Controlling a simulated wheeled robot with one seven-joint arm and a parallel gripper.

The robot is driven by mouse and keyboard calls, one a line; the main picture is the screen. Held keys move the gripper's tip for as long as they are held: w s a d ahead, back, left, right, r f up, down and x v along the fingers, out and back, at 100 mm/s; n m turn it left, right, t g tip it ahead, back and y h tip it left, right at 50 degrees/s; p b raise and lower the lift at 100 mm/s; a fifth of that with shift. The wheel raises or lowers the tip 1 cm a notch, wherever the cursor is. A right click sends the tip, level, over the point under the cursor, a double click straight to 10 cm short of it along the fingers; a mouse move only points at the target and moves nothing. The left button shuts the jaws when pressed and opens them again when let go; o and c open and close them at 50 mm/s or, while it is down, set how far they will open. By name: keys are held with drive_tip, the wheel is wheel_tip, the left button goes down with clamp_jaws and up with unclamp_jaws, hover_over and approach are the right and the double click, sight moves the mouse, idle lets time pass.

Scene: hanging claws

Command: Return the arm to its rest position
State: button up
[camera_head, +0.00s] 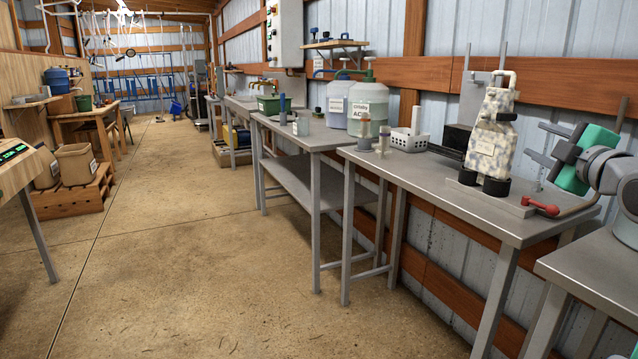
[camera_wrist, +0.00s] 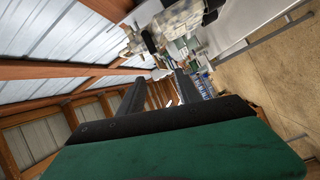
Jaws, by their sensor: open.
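My gripper (camera_head: 535,140) is at the right of the head view, with a green body and two grey fingers pointing left. It hangs in the air above the right end of the metal table (camera_head: 440,185), just right of a speckled white and grey device (camera_head: 491,137). The fingers are apart and nothing shows between them. In the wrist view the gripper (camera_wrist: 160,84) also shows two separate dark fingers beyond its green body. The speckled device (camera_wrist: 183,17) appears there at the top, beyond the fingers. Part of my arm is cut off by the right edge of the head view.
A red-handled valve (camera_head: 540,206) lies at the table's near edge, below my gripper. A white basket (camera_head: 408,140) and large bottles (camera_head: 368,105) stand farther left. Another metal table (camera_head: 598,268) is at the lower right. The concrete floor (camera_head: 200,250) is open on the left.

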drive_tip(key=w+a+f+m+g+y+p, duration=0.2)
drive_tip(key=a+m+g+p, duration=0.5)
drive_tip(key=a+p, duration=1.2)
drive_tip(key=s+a+f+m+g+p, duration=0.3)
drive_tip(key=s+a+p, duration=0.3)
drive_tip(key=s, duration=0.5)
drive_tip(key=s+a+f+m+g+p, duration=0.3)
drive_tip(key=s+a+f+g+p, duration=0.2)
drive_tip(key=s+a, duration=0.4)
drive_tip(key=shift+s+f+p, duration=0.6)
drive_tip(key=shift+s+f, duration=0.05)
drive_tip(key=shift+s, duration=0.55)
